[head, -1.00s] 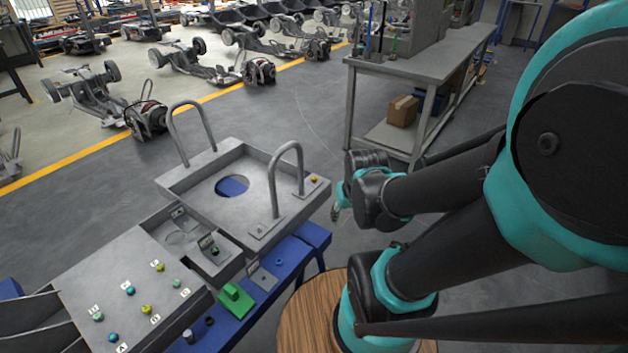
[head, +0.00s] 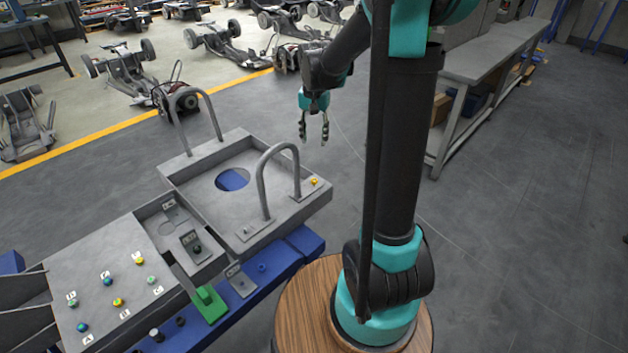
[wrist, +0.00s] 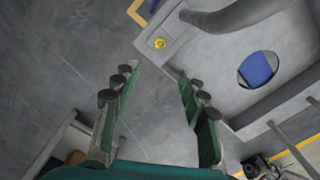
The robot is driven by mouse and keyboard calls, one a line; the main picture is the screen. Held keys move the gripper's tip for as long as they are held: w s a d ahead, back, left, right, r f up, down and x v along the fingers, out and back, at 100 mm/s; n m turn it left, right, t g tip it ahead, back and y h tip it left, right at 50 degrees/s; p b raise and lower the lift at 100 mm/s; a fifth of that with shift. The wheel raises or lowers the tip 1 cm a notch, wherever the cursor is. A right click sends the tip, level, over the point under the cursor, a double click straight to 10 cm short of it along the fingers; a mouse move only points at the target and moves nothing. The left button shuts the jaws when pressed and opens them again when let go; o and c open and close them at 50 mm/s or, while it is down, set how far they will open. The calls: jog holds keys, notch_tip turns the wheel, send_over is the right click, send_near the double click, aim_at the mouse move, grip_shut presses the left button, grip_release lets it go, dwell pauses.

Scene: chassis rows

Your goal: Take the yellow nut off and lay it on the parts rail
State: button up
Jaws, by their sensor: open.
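A small yellow nut (head: 314,182) sits on the right corner of the grey metal tray (head: 285,214), beside the foot of a handle. In the wrist view, the nut (wrist: 159,43) shows above and between my fingertips, on its plate. My gripper (head: 313,140) hangs fingers-down in the air above and behind that corner, apart from the nut. Its fingers (wrist: 157,78) are spread, with nothing between them. A blue rail (head: 298,247) runs along the front of the tray; I take it for the parts rail.
Two tall handles (head: 262,180) rise from the tray, one close to the nut. The lettered panel (head: 85,275) at left carries several coloured knobs, some yellow. A green block (head: 209,304) sits by the rail. A grey workbench (head: 480,70) stands at right.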

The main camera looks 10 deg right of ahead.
send_over(314, 182)
jog(key=w, duration=0.1)
notch_tip(314, 182, down, 11)
jog(key=shift+d+f, duration=0.1)
jog(key=shift+f, duration=0.1)
jog(key=shift+w+d+f, duration=0.1)
jog(key=shift+w+f, duration=0.05)
jog(key=shift+f, duration=1.2)
jog(key=shift+w+f, duration=0.1)
jog(key=shift+f, duration=1.2)
jog(key=shift+c, duration=0.5)
grip_shut()
